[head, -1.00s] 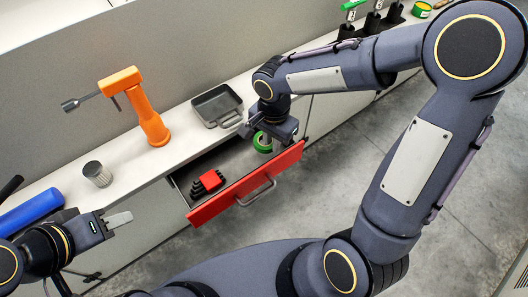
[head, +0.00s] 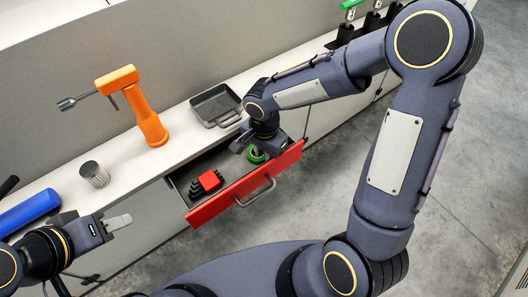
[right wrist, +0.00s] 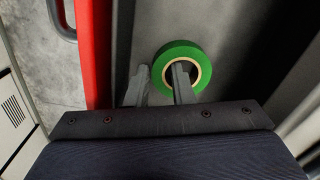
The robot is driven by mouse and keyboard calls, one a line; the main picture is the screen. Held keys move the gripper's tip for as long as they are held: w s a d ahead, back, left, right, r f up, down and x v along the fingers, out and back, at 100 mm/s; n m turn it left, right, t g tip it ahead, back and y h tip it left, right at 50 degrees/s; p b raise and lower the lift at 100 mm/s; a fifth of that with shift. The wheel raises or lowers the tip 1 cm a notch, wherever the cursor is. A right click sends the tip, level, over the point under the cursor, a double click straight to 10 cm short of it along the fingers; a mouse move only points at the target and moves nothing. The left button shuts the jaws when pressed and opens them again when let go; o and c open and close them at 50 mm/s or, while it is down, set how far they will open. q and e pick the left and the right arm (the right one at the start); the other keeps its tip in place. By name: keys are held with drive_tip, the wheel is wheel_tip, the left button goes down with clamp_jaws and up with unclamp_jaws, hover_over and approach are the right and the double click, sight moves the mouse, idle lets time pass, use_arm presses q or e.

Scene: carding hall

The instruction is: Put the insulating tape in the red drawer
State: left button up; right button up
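The insulating tape, a green ring (head: 255,156), is at the right end of the open red drawer (head: 225,197), partly covered by my right gripper (head: 250,148). In the right wrist view the tape (right wrist: 160,68) looks to lie flat on the drawer's grey floor. My right gripper's fingers (right wrist: 160,82) are apart, one over the ring's hole and one outside its left side. A gap shows between the outer finger and the ring. My left gripper (head: 120,222) is away at the lower left, holding nothing visible; its finger opening is unclear.
A red block with black parts (head: 208,182) lies in the drawer left of the tape. On the bench are a grey tray (head: 215,104), an orange tool stand (head: 148,120), a grey cup (head: 94,174) and a blue roll (head: 30,212). The floor right of the drawer is clear.

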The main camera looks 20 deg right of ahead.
sight(264, 156)
drive_tip(key=shift+r, duration=0.55)
wheel_tip(264, 156, up, 11)
drive_tip(key=p, duration=0.2)
drive_tip(key=s+d+r+n+t+y, duration=0.2)
drive_tip(key=s+d+n, duration=0.2)
drive_tip(key=s, duration=0.4)
drive_tip(key=s+d+r+n+t+y, duration=0.1)
drive_tip(key=s+d+r+n+t, duration=0.1)
drive_tip(key=s+n, duration=0.3)
drive_tip(key=s+d+t, duration=0.1)
drive_tip(key=s, duration=0.2)
drive_tip(key=shift+d+t+y, duration=0.3)
drive_tip(key=shift+d+y, duration=0.05)
drive_tip(key=shift+y, duration=0.05)
drive_tip(key=shift+r, duration=0.1)
